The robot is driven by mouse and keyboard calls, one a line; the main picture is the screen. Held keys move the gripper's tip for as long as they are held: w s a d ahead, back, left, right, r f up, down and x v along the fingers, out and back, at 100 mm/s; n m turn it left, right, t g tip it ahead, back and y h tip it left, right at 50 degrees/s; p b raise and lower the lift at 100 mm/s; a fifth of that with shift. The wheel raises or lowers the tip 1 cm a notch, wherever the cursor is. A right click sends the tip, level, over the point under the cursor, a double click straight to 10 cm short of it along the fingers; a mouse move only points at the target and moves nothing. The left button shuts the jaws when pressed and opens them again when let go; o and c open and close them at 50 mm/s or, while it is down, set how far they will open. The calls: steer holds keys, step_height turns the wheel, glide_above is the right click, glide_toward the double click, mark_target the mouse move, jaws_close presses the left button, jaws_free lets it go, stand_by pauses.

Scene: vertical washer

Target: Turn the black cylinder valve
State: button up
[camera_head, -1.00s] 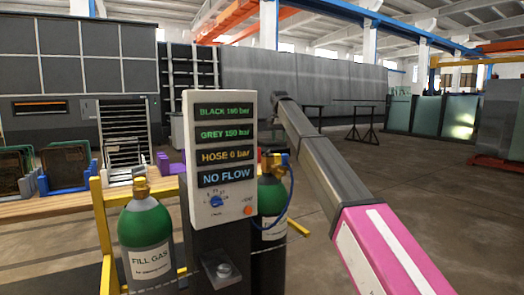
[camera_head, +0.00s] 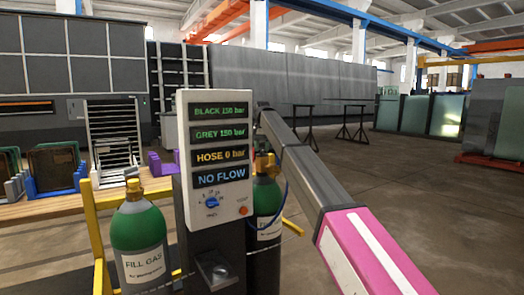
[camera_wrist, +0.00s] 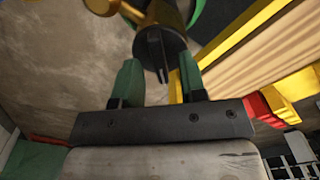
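The black-bodied cylinder (camera_head: 266,255) with a green shoulder stands behind the control panel, partly hidden by it. Its brass valve (camera_head: 262,163) shows beside the panel's right edge. In the wrist view, a dark round valve knob (camera_wrist: 161,50) with a raised fin sits on a brass valve body (camera_wrist: 168,13). My gripper (camera_wrist: 160,68) has two green fingers spread apart. The knob lies just beyond and between their tips; contact cannot be told. In the head view, my gripper is hidden behind the panel.
The control panel (camera_head: 218,150) reads HOSE 0 bar and NO FLOW. A second green cylinder (camera_head: 138,245) labelled FILL GAS stands left of it. A yellow frame (camera_head: 97,240) surrounds the cylinders. A blue hose (camera_head: 284,205) hangs by the black-bodied cylinder. Open floor (camera_head: 420,215) lies right.

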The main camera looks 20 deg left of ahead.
steer(key=shift+f, duration=0.55)
jaws_close()
